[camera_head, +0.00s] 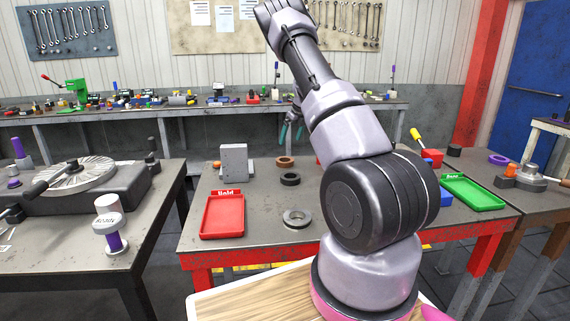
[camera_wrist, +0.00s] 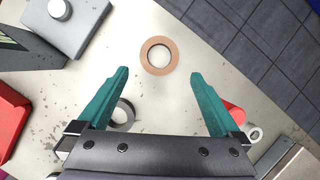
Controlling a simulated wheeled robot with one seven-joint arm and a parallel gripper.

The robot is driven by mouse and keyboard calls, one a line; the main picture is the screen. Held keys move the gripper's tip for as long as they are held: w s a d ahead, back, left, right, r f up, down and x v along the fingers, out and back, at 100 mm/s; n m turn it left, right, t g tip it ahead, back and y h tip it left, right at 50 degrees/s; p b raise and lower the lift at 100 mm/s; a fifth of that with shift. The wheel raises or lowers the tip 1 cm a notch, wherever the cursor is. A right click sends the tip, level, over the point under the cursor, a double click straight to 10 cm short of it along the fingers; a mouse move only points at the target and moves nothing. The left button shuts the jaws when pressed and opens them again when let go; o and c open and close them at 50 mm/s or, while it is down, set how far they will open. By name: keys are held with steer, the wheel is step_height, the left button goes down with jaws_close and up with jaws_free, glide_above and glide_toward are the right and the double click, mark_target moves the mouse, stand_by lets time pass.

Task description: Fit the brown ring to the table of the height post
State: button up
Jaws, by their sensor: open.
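The brown ring (camera_head: 285,165) lies flat on the middle table, towards its back edge. It also shows in the wrist view (camera_wrist: 174,58), just beyond and between the fingertips, with nothing gripping it. My gripper (camera_head: 291,132) points down above the back of that table, partly hidden by my arm. In the wrist view its green fingers (camera_wrist: 159,75) are wide apart and empty. I cannot tell for certain which thing is the height post; an upright post with a white top and purple stem (camera_head: 113,242) stands on the left table.
A black ring (camera_head: 290,181) and a grey ring (camera_head: 286,217) lie nearer than the brown one. A grey block (camera_head: 235,152), red tray (camera_head: 222,216) and green tray (camera_head: 472,194) share the table. A round fixture (camera_head: 78,180) stands left; a grey-based fixture (camera_head: 520,184) stands right.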

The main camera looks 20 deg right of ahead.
steer(key=x, duration=0.6)
steer(key=shift+s+d+f, duration=0.1)
steer(key=shift+d, duration=0.05)
steer(key=shift+x, duration=2.75)
steer(key=shift+s, duration=0.15)
